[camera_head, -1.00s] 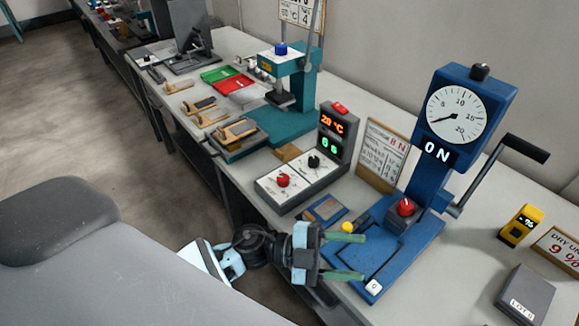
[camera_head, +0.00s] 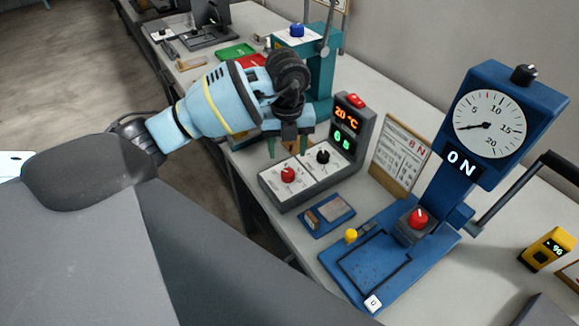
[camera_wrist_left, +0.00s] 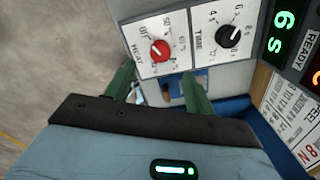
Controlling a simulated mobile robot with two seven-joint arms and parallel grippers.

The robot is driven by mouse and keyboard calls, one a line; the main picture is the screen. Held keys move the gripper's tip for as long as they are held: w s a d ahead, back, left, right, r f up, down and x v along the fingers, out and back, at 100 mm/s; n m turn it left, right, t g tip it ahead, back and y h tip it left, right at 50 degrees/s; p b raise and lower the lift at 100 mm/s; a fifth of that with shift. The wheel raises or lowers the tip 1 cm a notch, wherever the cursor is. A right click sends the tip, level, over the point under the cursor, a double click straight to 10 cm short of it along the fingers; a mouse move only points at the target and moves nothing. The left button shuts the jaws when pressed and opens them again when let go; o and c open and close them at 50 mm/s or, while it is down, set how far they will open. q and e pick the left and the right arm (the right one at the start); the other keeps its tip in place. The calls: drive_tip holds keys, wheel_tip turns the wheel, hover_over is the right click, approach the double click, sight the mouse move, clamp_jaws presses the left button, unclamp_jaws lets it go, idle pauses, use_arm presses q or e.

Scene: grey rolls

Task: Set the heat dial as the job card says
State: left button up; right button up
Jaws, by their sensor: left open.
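The heat dial is a red knob (camera_head: 288,174) on a white plate at the front left of the grey control box. It also shows in the left wrist view (camera_wrist_left: 159,50), where its plate reads "HEAT". A black time dial (camera_head: 322,157) sits beside it. My left gripper (camera_head: 289,143) is open and empty, its green fingers pointing down over the box; in the left wrist view the fingers (camera_wrist_left: 160,88) stand apart, short of the red knob. The framed job card (camera_head: 402,155) stands to the right; its small text is unreadable. My right gripper is not in view.
The box's upright display (camera_head: 346,125) shows 20 °C in orange above green digits. A blue press (camera_head: 440,225) with a dial gauge stands to the right. A teal press (camera_head: 323,70) stands behind my arm. A small blue tray (camera_head: 327,214) lies in front.

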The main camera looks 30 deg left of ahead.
sight(288, 172)
use_arm(q)
drive_tip(key=shift+f, duration=3.95)
drive_tip(key=c, duration=1)
